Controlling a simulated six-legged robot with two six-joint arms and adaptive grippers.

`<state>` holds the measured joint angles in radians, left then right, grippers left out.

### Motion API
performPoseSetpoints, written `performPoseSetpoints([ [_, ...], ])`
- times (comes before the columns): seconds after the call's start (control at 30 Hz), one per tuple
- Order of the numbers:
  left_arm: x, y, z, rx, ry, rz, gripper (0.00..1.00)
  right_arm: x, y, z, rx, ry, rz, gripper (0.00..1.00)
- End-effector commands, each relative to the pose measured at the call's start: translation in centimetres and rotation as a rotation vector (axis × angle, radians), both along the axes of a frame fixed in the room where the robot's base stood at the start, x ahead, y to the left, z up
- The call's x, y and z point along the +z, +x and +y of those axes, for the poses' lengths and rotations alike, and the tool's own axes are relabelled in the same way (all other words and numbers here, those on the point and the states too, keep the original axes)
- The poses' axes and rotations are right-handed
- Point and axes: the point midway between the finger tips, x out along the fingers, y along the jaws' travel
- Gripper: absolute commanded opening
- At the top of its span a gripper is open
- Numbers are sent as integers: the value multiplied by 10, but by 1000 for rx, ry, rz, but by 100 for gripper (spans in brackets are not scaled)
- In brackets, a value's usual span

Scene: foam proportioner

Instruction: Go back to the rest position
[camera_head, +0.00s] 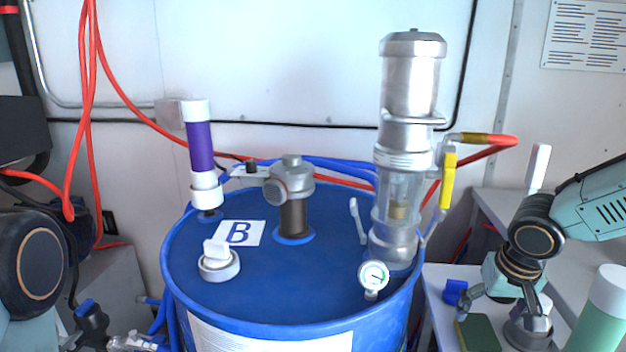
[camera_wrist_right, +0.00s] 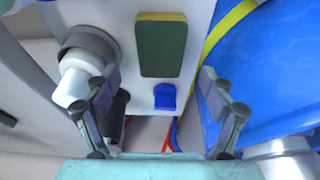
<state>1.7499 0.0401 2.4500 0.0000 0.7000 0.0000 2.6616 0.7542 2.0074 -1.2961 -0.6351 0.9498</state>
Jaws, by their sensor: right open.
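My right gripper (camera_head: 503,303) hangs at the right, above the white side table (camera_head: 438,290). The right wrist view shows its two fingers (camera_wrist_right: 158,88) spread wide with nothing between them, so it is open and empty. Below it, a green-and-yellow sponge (camera_head: 478,334) and a small blue object (camera_head: 454,291) lie on the table; the sponge (camera_wrist_right: 162,45) and the blue object (camera_wrist_right: 165,97) also show in the right wrist view. My left arm shows only as a link at the left edge; its gripper is not seen.
A blue drum (camera_head: 262,283) marked B fills the middle. On it stand a steel-and-clear pump (camera_head: 411,100) with a yellow handle (camera_head: 448,180), a purple tube (camera_head: 201,146) and a gauge (camera_head: 374,276). Red hoses (camera_head: 75,150) hang left. A green bottle (camera_head: 600,315) stands lower right.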

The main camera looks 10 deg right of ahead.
Motion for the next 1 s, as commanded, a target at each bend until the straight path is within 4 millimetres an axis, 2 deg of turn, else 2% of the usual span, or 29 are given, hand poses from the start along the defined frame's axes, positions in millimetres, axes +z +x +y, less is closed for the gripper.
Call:
performPoseSetpoints([
  [0.03, -4, 0, 0, 0, 0, 0, 52, -12, 1, -1, 0, -2, 5, 82],
  [0.1, -7, 0, 0, 0, 0, 0, 52, -23, 4, -2, 1, -3, 4, 82],
  [0.4, -20, 0, 0, 0, 0, 0, 52, -64, 14, -5, 1, -1, 1, 82],
  [0.5, -10, 0, 0, 0, 0, 0, 52, -46, 15, -5, 0, 0, -3, 82],
  [0.7, -5, 0, 0, 0, 0, 0, 52, -29, 15, -5, 1, 0, -2, 82],
  [1.0, -5, 0, 0, 0, 0, 0, 52, -26, 14, -5, 1, 0, 0, 82],
])
